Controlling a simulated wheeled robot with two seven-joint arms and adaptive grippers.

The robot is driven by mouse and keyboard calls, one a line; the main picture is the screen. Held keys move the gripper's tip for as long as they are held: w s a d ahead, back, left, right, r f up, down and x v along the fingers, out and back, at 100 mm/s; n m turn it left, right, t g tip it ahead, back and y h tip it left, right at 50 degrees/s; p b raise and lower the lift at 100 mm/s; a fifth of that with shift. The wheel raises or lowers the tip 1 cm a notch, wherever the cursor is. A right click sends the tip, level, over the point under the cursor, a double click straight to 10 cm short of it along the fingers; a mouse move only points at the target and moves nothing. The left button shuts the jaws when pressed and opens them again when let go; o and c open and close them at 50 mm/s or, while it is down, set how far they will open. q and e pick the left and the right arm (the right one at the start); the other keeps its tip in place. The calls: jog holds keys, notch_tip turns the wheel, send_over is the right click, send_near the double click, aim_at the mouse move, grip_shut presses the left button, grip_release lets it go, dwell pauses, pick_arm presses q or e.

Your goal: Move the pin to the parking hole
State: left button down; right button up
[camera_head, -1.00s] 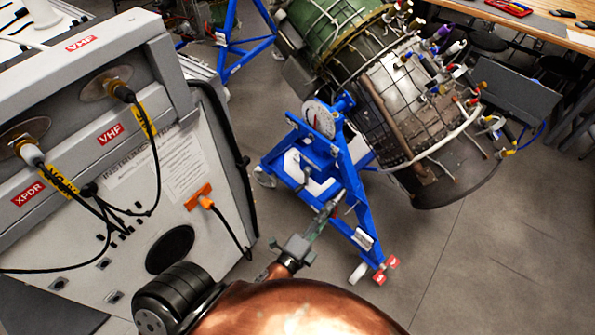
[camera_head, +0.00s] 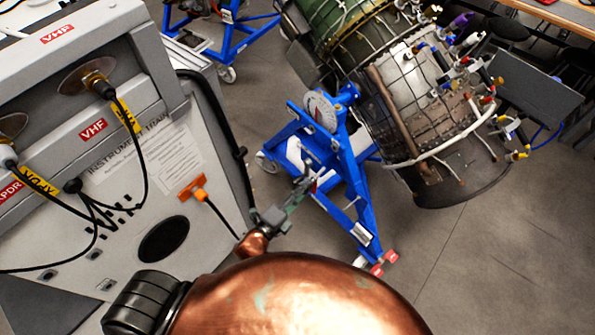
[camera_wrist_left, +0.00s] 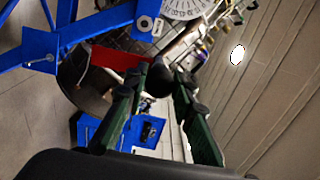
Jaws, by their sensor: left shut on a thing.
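My left gripper (camera_head: 306,184) is in front of the blue turbine stand (camera_head: 345,190), below its round white dial (camera_head: 321,111). In the left wrist view, the green fingers of the left gripper (camera_wrist_left: 166,85) are shut on a dark round-ended thing, seemingly the pin (camera_wrist_left: 159,80). Its shaft is hidden. A red piece (camera_wrist_left: 118,60) shows just behind, and I cannot tell whether it is attached. A pale round boss with a dark centre (camera_wrist_left: 146,23) sits on the blue frame. I cannot tell which hole is the parking hole. The right gripper is not in view.
A grey instrument trainer (camera_head: 150,165) with cables stands close on the left. A turbine engine (camera_head: 400,95) hangs on the stand's right side. Another blue stand (camera_head: 228,35) is behind. Floor (camera_head: 500,240) is clear at the lower right.

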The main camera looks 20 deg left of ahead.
pick_arm(q)
jog(key=w+a+f+m+g+h, duration=0.1)
jog(key=w+f, duration=0.3)
jog(key=w, duration=0.8)
jog(key=shift+w+a+f+m+h+b, duration=0.2)
jog(key=shift+f+m+h+b, duration=0.25)
jog(key=shift+h, duration=0.45)
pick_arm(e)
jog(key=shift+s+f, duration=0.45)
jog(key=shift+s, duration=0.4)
pick_arm(q)
jog(key=shift+r, duration=0.1)
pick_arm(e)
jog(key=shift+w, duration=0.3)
pick_arm(q)
jog(key=shift+w, duration=0.1)
jog(key=shift+w+d, duration=0.15)
jog(key=shift+w, duration=0.15)
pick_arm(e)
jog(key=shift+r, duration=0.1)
